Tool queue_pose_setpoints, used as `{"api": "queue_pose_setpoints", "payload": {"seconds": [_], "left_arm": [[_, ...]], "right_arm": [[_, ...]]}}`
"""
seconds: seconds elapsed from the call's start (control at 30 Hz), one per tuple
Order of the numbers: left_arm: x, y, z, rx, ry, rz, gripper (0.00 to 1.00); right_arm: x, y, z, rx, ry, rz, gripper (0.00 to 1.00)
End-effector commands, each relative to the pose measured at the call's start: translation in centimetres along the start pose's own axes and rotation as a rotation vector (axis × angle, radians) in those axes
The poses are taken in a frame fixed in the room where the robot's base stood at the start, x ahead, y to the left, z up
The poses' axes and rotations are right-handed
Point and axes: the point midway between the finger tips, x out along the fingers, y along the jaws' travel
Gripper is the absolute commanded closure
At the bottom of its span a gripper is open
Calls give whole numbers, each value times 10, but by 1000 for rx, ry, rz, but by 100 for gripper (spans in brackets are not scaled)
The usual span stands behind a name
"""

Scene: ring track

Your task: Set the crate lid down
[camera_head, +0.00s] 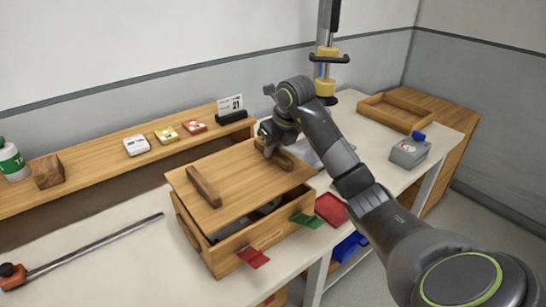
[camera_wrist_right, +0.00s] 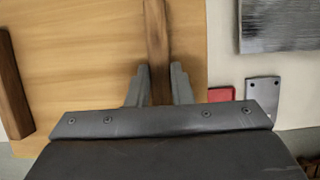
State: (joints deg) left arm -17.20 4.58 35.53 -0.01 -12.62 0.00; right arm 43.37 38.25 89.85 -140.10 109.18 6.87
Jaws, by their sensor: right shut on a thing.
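The crate lid (camera_head: 237,172) is a flat light-wood panel with two dark wooden bars across it. It is over the wooden crate (camera_head: 250,243), and a dark gap along the front shows things inside. I cannot tell whether the lid touches the crate's rim. My right gripper (camera_head: 268,143) is shut on the right-hand bar (camera_wrist_right: 157,35) of the lid. In the right wrist view the fingers (camera_wrist_right: 159,88) sit on both sides of this bar. The other bar (camera_head: 204,187) is free at the lid's left. My left gripper is out of view.
A bar clamp (camera_head: 90,246) lies at left. A shelf (camera_head: 90,180) with small boxes runs behind. A wooden tray (camera_head: 397,112) stands farther right.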

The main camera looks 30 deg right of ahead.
Motion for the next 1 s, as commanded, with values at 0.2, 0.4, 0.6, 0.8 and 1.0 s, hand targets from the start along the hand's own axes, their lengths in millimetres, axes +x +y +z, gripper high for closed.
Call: {"api": "queue_pose_setpoints", "payload": {"seconds": [0.2, 0.4, 0.6, 0.8, 1.0], "left_arm": [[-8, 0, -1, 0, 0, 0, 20], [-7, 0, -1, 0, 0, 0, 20], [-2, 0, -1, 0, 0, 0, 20], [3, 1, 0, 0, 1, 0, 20], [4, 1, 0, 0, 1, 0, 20]], "right_arm": [[26, 1, -11, 1, 1, 2, 100], [28, 0, -12, 0, -1, 0, 100], [33, 0, -14, 0, -1, 0, 100], [38, 0, -16, 0, -1, 1, 100], [40, 0, -17, 0, 2, 0, 78]]}}
